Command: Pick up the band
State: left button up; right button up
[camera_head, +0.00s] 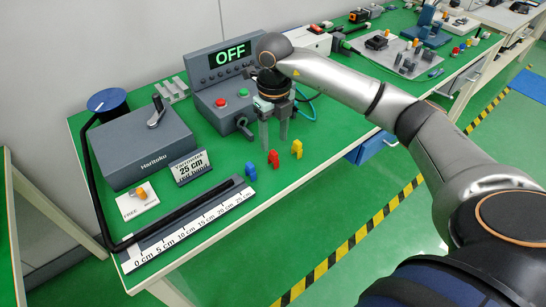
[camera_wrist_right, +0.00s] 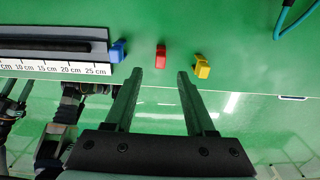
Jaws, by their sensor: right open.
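A black band (camera_head: 90,165) runs from a blue-topped reel (camera_head: 107,102) down the left side of a grey box, bends at the front left corner, and lies along a ruler plate (camera_head: 205,218). Its end part also shows as a dark strip (camera_wrist_right: 45,46) on the ruler in the right wrist view. My right gripper (camera_head: 275,140) points down over the table, to the right of the ruler. It is open and empty, its fingers apart in the wrist view (camera_wrist_right: 160,80), near a red clip (camera_wrist_right: 160,57). My left gripper is not in view.
Small blue (camera_head: 251,171), red (camera_head: 274,158) and yellow (camera_head: 297,148) pieces stand right of the ruler. A console (camera_head: 220,95) reads OFF.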

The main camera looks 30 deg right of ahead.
aim_at(273, 152)
jog(key=shift+w+f, duration=0.15)
jog(key=shift+f, duration=2.95)
jog(key=shift+c, duration=0.3)
grip_shut()
